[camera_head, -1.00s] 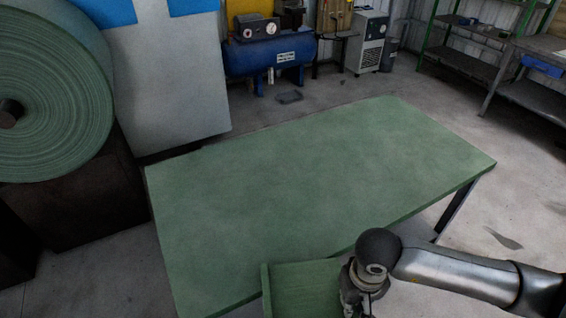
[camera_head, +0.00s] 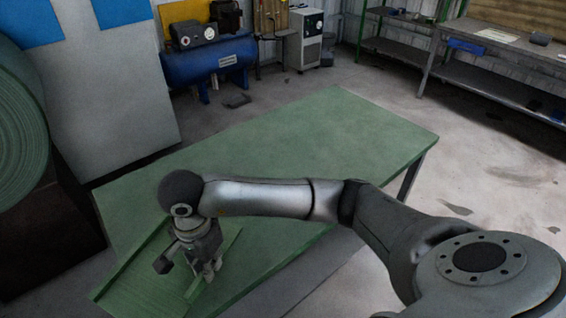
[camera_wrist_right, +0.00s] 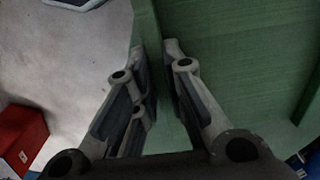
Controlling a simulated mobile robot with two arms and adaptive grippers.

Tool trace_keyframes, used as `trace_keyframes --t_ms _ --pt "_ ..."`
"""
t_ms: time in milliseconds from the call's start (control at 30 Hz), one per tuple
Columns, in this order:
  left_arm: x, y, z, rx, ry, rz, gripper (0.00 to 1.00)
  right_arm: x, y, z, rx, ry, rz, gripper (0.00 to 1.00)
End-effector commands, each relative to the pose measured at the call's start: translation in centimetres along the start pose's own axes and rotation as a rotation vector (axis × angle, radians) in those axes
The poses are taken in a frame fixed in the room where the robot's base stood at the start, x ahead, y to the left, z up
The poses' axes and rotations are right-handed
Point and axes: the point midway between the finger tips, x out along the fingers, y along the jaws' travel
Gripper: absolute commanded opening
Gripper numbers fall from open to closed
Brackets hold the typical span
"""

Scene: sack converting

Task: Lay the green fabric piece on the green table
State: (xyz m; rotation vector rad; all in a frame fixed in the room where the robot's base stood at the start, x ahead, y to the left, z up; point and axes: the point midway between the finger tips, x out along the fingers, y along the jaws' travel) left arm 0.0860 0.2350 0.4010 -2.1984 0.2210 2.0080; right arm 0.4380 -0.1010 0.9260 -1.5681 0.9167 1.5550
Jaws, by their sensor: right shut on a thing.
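The green table (camera_head: 330,130) stands in front of me, its top flat and bare over the middle and far side. The green fabric piece (camera_head: 150,285) is over the table's near left corner, looking like a stiff panel with raised side edges. My right gripper (camera_head: 207,272) is shut on its right edge. I cannot tell whether the piece touches the tabletop. In the right wrist view, the fingers (camera_wrist_right: 160,52) close on a green edge, with the green fabric piece (camera_wrist_right: 230,60) spreading to the right. My left gripper is not in view.
A large green roll (camera_head: 20,135) stands at the left beside a pale panel (camera_head: 110,90). A blue compressor (camera_head: 208,62) is behind the table. Shelving and a workbench (camera_head: 500,50) stand at the back right. Floor right of the table is open.

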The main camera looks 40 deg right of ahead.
Motion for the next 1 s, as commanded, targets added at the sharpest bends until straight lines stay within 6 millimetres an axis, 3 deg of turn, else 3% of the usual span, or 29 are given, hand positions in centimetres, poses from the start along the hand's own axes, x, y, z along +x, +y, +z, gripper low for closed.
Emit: trace_keyframes --t_ms 200,467,567,867,1000 --pt "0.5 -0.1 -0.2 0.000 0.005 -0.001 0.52 -3.2 -3.2 1.9 0.307 0.001 0.003 0.00" --pt "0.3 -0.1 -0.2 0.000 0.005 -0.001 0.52 -4.7 -4.1 2.4 0.461 0.005 0.010 0.00" --pt "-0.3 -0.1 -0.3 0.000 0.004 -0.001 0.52 -4.2 -3.5 0.9 0.472 0.006 0.015 0.00" --pt "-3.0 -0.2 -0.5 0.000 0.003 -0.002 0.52 -1.1 -1.1 -6.2 0.472 0.008 0.015 0.00" --pt "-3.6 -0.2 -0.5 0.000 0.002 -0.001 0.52 1.8 -0.5 -8.0 0.469 0.005 0.015 0.00"
